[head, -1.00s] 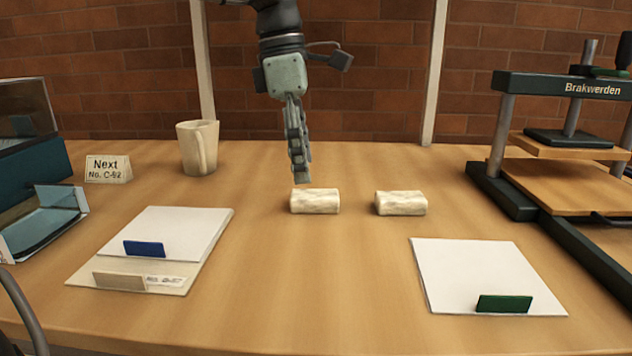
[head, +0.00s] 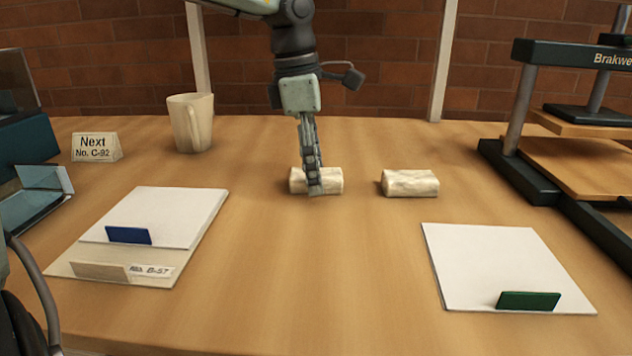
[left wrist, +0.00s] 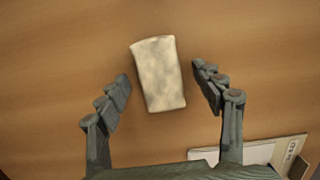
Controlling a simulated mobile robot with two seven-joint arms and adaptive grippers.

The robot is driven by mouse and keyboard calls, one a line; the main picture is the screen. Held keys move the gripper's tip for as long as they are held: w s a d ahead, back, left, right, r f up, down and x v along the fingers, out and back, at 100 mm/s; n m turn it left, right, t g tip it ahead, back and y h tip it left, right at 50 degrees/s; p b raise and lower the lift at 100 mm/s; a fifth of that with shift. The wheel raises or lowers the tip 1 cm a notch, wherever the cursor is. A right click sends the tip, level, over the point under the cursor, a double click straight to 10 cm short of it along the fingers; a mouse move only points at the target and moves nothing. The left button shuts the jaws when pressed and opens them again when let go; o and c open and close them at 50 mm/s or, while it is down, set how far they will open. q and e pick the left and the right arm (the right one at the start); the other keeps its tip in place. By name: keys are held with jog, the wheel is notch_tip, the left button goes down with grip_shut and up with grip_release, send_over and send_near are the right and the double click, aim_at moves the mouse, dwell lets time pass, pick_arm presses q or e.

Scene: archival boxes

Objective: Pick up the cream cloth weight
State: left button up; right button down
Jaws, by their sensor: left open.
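Two small cream cloth weights lie apart on the wooden table. The left weight (head: 334,181) is partly hidden behind my left gripper (head: 314,188) in the head view; the right weight (head: 410,183) lies clear. My left gripper points down at the left weight and is open. In the left wrist view the weight (left wrist: 159,75) lies between the two spread fingers of the gripper (left wrist: 162,73), with a visible gap on each side. My right gripper is not in view.
A cream mug (head: 190,122) and a "Next No. C-92" sign (head: 96,148) stand at left. White folders with a blue tab (head: 128,235) and a green tab (head: 528,301) lie in front. A dark press (head: 535,185) stands at right. The table's middle is clear.

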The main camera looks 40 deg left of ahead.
pick_arm(q)
grip_shut()
dwell(0.5)
jog(key=shift+r, duration=0.1)
